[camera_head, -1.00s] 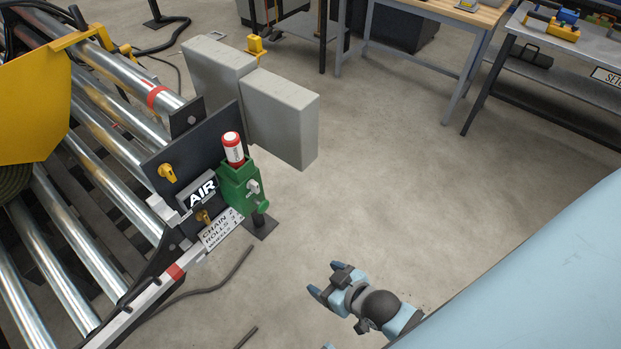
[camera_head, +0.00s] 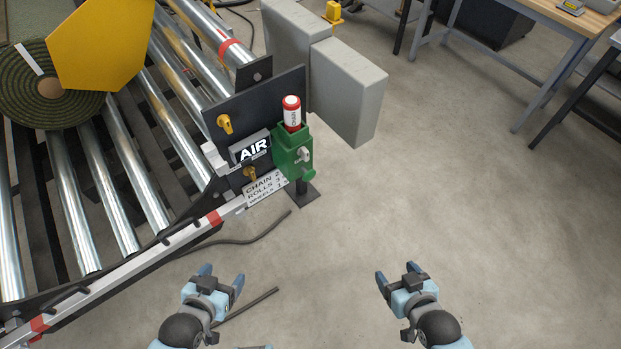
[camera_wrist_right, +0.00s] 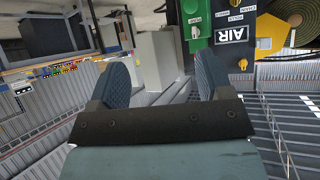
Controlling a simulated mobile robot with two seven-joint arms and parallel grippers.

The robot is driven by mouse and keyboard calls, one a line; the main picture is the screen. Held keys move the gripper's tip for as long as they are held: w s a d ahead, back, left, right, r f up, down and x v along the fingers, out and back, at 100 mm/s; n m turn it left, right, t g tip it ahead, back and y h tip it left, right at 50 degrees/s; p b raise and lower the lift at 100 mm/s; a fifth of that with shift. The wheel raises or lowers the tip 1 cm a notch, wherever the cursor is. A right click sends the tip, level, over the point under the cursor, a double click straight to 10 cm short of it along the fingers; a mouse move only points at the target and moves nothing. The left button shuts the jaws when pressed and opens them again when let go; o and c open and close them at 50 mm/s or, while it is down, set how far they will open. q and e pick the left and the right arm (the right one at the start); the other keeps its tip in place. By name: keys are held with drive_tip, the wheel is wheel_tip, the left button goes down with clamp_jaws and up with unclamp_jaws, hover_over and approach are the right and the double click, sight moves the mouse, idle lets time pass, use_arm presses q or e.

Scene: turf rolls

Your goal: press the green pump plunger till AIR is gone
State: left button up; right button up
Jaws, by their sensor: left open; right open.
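The green pump (camera_head: 293,152) stands at the end of the roller conveyor in the head view, on a dark foot on the floor. A red-and-white cylinder (camera_head: 292,112) stands upright on its top. The AIR sign (camera_head: 254,149) shows on the dark panel just left of the pump. The pump also shows at the top of the right wrist view (camera_wrist_right: 196,22), with the AIR sign (camera_wrist_right: 234,34) beside it. My left gripper (camera_head: 222,277) is open and empty, below and left of the pump. My right gripper (camera_head: 395,275) is open and empty, below and right of it. Neither touches the pump.
Rollers (camera_head: 92,205) and a turf roll (camera_head: 52,92) behind a yellow plate (camera_head: 103,42) lie left. Grey blocks (camera_head: 349,88) stand behind the pump. A yellow knob (camera_head: 224,124) sits on the panel. A hose lies on the floor.

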drive_tip(key=shift+s, duration=0.1)
clamp_jaws()
drive_tip(key=shift+f, duration=0.1)
idle(1.6)
